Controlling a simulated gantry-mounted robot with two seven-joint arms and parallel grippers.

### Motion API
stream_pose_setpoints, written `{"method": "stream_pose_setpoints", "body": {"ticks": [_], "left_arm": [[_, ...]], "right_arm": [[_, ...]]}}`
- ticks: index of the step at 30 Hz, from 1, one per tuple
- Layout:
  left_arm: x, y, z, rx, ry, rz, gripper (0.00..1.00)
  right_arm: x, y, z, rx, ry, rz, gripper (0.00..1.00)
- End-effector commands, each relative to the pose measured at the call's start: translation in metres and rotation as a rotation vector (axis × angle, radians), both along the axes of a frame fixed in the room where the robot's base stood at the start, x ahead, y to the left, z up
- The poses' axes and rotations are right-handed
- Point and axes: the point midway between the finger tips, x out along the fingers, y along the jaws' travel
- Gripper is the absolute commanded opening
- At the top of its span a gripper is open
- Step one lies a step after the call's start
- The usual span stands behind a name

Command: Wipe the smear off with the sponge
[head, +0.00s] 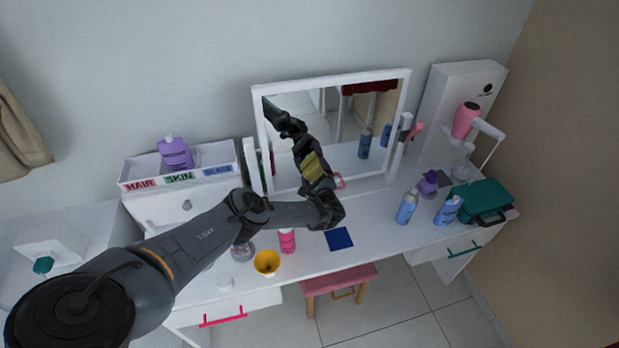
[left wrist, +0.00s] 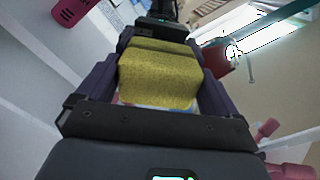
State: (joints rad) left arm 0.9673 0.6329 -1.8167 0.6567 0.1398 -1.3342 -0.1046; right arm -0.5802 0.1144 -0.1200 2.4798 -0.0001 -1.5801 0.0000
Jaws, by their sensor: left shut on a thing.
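My left gripper (head: 318,180) is at the lower part of the framed mirror (head: 331,81). It is shut on a yellow sponge (head: 314,172), which is at or very close to the glass; I cannot tell whether it touches. The sponge fills the middle of the left wrist view (left wrist: 160,78), between the two fingers (left wrist: 160,85). The mirror reflects my arm and the sponge. No smear can be clearly made out; the gripper and sponge hide part of the glass. My right gripper is not in view.
A pink bottle (head: 287,241), a yellow cup (head: 267,263) and a blue cloth (head: 339,239) are near the front edge. Blue bottles (head: 407,207) and a green case (head: 483,202) stand right. A white organizer (head: 214,157) is left.

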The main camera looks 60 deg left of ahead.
Motion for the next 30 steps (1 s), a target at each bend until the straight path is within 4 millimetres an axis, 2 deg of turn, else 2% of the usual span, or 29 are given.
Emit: {"method": "stream_pose_setpoints", "body": {"ticks": [8,18,25,30], "left_arm": [[0.010,-0.003,0.000,0.000,-0.003,-0.001,0.70],[0.033,-0.012,-0.001,0.000,-0.004,0.000,0.70],[0.039,-0.015,0.000,-0.001,-0.002,0.000,0.70],[0.047,-0.017,-0.002,-0.001,-0.004,-0.001,0.70]], "right_arm": [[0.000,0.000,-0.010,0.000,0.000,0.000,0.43],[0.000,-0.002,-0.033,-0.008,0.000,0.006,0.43],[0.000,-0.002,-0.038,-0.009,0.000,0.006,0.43],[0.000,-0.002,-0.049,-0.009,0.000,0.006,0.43]]}}
